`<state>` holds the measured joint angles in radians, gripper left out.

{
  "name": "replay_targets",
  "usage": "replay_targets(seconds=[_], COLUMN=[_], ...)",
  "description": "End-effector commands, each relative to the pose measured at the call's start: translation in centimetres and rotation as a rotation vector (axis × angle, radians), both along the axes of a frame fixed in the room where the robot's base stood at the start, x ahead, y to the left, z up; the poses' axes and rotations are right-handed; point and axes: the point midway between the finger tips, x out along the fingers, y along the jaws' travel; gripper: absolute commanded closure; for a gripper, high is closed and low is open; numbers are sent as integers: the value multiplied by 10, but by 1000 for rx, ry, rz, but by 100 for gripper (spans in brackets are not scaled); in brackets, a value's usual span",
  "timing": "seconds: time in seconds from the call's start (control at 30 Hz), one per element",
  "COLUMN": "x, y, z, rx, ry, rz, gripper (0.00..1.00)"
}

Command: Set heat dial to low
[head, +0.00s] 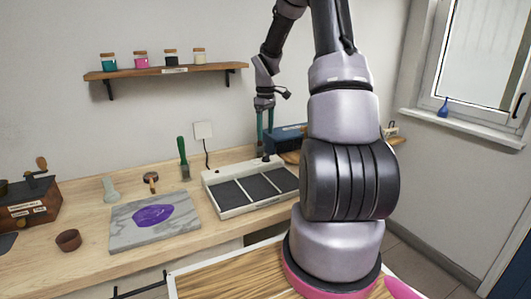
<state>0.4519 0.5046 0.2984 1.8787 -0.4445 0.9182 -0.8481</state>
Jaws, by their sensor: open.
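A white heating tray (211,194) with several dark panels stands on the wooden counter, and a cord runs up behind it to a wall socket. A small dark knob (265,158), which looks like the heat dial, shows at the tray's back edge. Its setting and markings are too small to read. My gripper (265,139) points down just above the knob, with its two teal fingers apart and nothing visible between them. I cannot tell whether the fingertips touch the knob.
A green-handled brush (183,158) stands left of the tray. A marble slab (190,218) with purple paint, a brown bowl (68,240) and a wooden grinder (30,203) are further left. A shelf (165,70) holds jars.

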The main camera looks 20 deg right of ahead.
Motion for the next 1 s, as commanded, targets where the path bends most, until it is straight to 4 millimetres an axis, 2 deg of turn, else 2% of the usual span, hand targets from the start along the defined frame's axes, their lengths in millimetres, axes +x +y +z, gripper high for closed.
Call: replay_targets(seconds=[0.2, 0.4, 0.6, 0.87, 0.93, 1.0], x=[-1, -1, 0, 0, 0, 0], y=[1, 1, 0, 0, 0, 0], z=[-44, -75, -88, -89, -89, -89], rx=[2, 0, 0, 0, 0, 0], ry=[5, 1, -1, -1, -1, -1], rz=[-1, -1, -2, -3, -3, -3], gripper=[25, 25, 25, 25, 44, 71])
